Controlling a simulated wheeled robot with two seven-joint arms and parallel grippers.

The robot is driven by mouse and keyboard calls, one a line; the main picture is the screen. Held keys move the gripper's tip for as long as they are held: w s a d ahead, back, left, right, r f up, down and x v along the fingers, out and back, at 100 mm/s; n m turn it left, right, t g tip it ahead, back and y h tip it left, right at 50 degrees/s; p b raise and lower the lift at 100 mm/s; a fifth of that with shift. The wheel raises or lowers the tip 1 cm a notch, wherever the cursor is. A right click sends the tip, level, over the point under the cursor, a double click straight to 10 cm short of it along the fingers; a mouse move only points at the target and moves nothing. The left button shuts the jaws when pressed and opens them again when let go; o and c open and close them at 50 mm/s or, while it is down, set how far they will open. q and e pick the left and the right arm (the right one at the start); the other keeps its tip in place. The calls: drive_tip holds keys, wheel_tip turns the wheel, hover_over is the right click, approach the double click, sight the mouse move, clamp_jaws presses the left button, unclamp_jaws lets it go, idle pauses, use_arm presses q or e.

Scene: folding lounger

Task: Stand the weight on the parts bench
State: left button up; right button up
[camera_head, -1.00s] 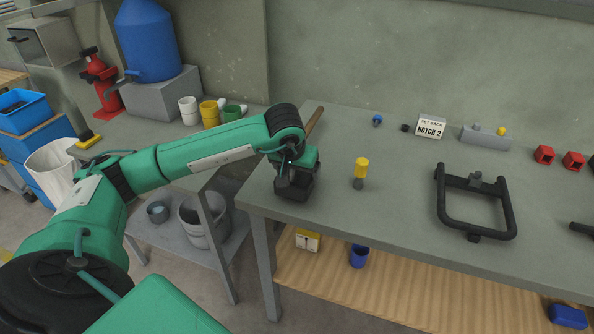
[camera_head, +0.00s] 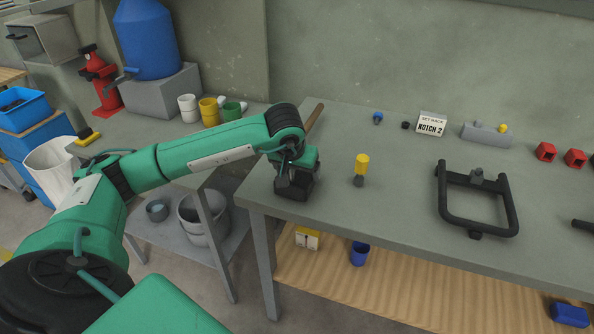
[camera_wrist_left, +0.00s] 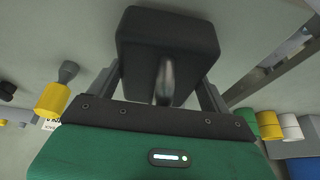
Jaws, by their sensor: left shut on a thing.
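The weight appears to be the black block with rounded edges (camera_head: 296,189) at the left end of the parts bench (camera_head: 400,210). My left gripper (camera_head: 294,176) is above it, pointing down. In the left wrist view the block (camera_wrist_left: 190,35) lies just beyond the fingers, and a grey metal post on it stands between them. The left gripper (camera_wrist_left: 163,85) is shut on this post. The block is over or on the grey bench top, near its front left corner; I cannot tell whether its underside touches. My right gripper is not in view.
A yellow-topped grey piece (camera_head: 361,168) stands just right of the block. A black tube frame (camera_head: 478,231) lies farther right. A sign reading "NOTCH 2" (camera_head: 431,124), a grey block (camera_head: 486,135) and red pieces (camera_head: 546,152) line the back. A brown rod (camera_head: 314,118) shows behind my wrist.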

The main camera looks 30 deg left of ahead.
use_arm(q)
drive_tip(key=shift+f+b, duration=0.35)
drive_tip(key=shift+b, duration=0.05)
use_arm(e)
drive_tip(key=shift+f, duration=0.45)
use_arm(q)
drive_tip(key=o, duration=1.7)
drive_tip(key=shift+f, duration=0.15)
drive_tip(key=shift+r, duration=0.25)
drive_tip(key=shift+b+v, duration=0.3)
drive_tip(key=shift+v, duration=2.6)
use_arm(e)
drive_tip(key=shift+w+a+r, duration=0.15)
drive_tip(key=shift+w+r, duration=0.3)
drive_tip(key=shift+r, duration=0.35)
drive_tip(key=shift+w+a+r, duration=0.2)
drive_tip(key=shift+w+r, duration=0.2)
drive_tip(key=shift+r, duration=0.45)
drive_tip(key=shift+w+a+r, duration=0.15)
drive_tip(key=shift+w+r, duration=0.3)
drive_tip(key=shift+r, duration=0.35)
use_arm(q)
drive_tip(key=shift+s, duration=0.1)
